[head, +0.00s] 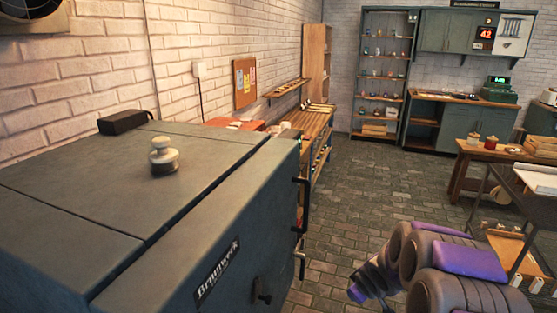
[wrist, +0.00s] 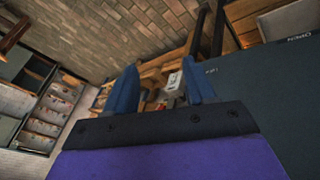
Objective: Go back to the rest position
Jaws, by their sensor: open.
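My gripper (wrist: 162,88) shows in the wrist view with its two blue fingers spread apart and nothing held between them. Behind the fingers, a wooden bench or shelf with small items shows, partly hidden. In the head view my purple and grey arm is at the lower right, folded; the gripper's fingers are not clear there. No object of the task stands in the gripper.
A wooden table (head: 470,153) and dark stand are at the right. Brick floor (head: 350,200) between them is clear. Shelves (head: 385,80) stand at the back.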

